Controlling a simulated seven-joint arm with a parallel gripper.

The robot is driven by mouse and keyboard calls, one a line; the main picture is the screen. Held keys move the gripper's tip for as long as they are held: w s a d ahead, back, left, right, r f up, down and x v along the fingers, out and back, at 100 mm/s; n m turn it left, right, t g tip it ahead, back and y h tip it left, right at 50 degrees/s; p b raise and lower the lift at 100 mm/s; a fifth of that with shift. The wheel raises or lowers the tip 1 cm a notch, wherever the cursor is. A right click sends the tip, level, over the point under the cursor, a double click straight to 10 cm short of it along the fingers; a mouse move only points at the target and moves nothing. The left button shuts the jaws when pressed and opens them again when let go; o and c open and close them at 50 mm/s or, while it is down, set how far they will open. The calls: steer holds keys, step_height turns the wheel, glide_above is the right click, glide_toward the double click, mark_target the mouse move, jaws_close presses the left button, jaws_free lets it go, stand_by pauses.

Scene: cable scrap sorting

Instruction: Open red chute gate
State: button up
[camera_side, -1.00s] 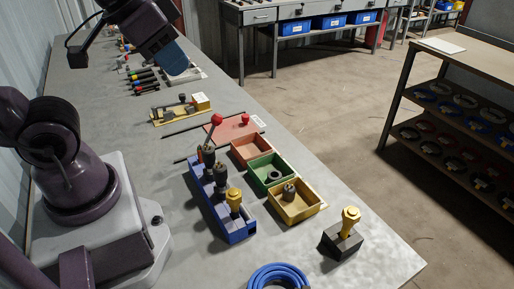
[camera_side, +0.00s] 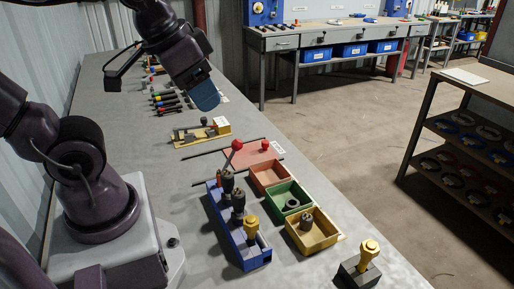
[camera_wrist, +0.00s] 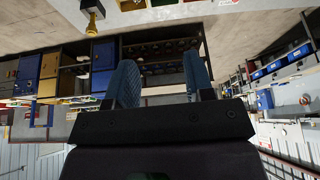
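The red chute gate (camera_side: 246,157) is a flat pinkish-red plate lying on the bench between two dark rods, behind the red bin (camera_side: 270,177). A red knob (camera_side: 265,145) stands on its right part, and a white label lies at its right edge. A lever with a red ball (camera_side: 237,145) rises beside the plate's near left side, by the blue rack. My gripper (camera_side: 207,97) is above the bench, behind and left of the gate, and apart from it. In the wrist view, my gripper's two blue fingers (camera_wrist: 160,82) are spread with nothing between them.
A green bin (camera_side: 276,199) with a dark ring and a yellow bin (camera_side: 331,241) with a dark part stand in front. The blue rack (camera_side: 237,238) holds several upright parts. A yellow-topped block (camera_side: 359,272) stands near right. A tan fixture (camera_side: 215,131) lies behind the gate.

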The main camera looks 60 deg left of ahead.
steer(key=w+a+f+g+y, duration=0.1)
steer(key=w+a+f+g, duration=0.3)
steer(key=w+a, duration=0.25)
steer(key=m+h, duration=0.1)
steer(key=m, duration=2.7)
glide_above(265, 142)
step_height(265, 142, down, 16)
steer(key=shift+g, duration=0.4)
step_height(265, 142, down, 12)
steer(key=shift+w+a+f, duration=0.1)
